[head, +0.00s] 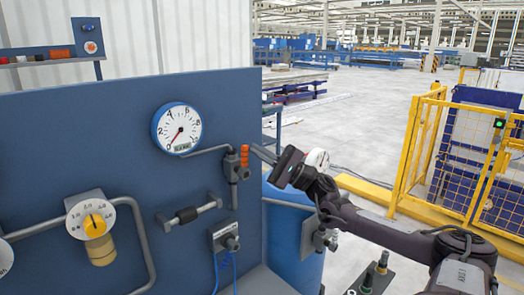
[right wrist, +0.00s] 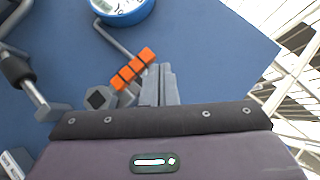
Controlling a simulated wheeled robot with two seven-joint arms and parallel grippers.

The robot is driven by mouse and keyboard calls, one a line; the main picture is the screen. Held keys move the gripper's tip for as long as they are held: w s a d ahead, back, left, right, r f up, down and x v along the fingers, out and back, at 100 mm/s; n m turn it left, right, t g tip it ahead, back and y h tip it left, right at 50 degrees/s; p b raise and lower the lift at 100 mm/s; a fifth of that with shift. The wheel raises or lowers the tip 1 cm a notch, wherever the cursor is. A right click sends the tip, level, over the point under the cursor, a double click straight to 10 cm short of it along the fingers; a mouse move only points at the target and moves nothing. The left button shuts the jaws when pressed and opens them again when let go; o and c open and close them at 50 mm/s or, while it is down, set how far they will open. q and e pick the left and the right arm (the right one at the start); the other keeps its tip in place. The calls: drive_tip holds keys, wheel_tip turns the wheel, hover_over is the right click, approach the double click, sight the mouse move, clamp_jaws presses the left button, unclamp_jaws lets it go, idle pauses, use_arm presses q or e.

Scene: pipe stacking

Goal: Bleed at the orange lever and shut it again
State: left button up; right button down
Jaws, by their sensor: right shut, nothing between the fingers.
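The orange lever (head: 245,156) stands upright on a dark valve body (head: 233,166) on the blue panel, below and right of a round gauge (head: 177,128). The gauge needle points to the lower left, near the zero end. My right gripper (head: 259,152) is shut and empty, with its fingertips close to the right side of the lever. In the right wrist view the lever (right wrist: 133,70) lies slanted just left of the shut fingers (right wrist: 158,85). I cannot tell whether they touch it. My left gripper is not in view.
A small fitting with blue hoses (head: 225,238) is under the valve.

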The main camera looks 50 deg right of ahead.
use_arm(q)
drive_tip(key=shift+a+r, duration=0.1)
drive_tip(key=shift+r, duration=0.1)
use_arm(e)
drive_tip(key=shift+a+r, duration=0.15)
drive_tip(key=shift+a, duration=0.05)
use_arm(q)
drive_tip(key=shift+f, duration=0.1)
